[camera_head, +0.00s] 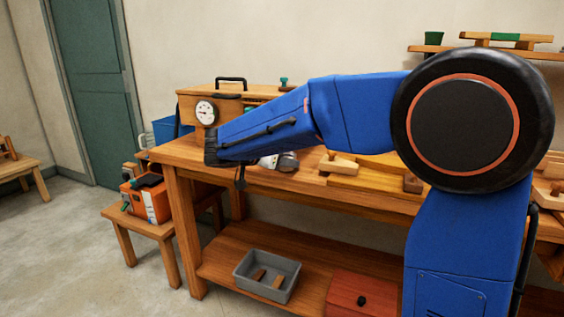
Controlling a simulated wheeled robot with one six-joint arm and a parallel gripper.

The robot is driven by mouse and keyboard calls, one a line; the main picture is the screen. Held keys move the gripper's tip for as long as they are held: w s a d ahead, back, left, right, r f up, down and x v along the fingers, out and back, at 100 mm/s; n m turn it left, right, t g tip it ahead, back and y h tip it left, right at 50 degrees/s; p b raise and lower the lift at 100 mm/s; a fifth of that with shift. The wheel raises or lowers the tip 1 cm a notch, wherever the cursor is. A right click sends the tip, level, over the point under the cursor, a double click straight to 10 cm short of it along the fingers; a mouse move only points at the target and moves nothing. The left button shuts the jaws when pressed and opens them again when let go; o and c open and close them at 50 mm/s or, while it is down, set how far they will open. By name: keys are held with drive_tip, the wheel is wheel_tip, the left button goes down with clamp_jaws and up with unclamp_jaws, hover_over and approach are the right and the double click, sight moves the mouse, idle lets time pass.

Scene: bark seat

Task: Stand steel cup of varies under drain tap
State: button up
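My blue arm crosses in front of the workbench and hides much of its top. A small black part (240,178) hangs below the far end of my forearm and may belong to my gripper; its fingers cannot be made out. A shiny grey-white rounded thing (279,160) shows just below my forearm, over the bench top; I cannot tell whether it is the steel cup. A wooden box with a round dial (206,112) and a black handle stands at the back of the bench, partly behind my arm. I cannot make out a drain tap.
The wooden workbench (180,155) has a lower shelf with a grey tray (267,275) and a red box (360,296). An orange case (149,200) stands on a low stool at left. Wooden blocks (345,166) lie right of centre.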

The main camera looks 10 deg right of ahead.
drive_tip(key=shift+f, duration=0.25)
drive_tip(key=o, duration=1)
drive_tip(key=shift+c, duration=0.2)
drive_tip(key=shift+a, duration=0.1)
drive_tip(key=v, duration=1.6)
drive_tip(key=s+d+f+n+g+y, duration=0.2)
drive_tip(key=s+d+f+n, duration=0.15)
drive_tip(key=s+d, duration=0.45)
drive_tip(key=s+d+f+n+g+y, duration=0.2)
drive_tip(key=s+d+f, duration=0.35)
drive_tip(key=d, duration=0.45)
drive_tip(key=s+d+f+n+y, duration=0.1)
drive_tip(key=s+f+n+y, duration=0.1)
drive_tip(key=s+f, duration=0.3)
drive_tip(key=s+d+f+n+y, duration=0.2)
drive_tip(key=s+f+y, duration=0.2)
drive_tip(key=s, duration=0.8)
wheel_tip(320, 180, down, 2)
drive_tip(key=shift+s+d+f+n+t, duration=0.1)
drive_tip(key=shift+s+d+n+t, duration=0.15)
drive_tip(key=shift+s+n+t, duration=0.1)
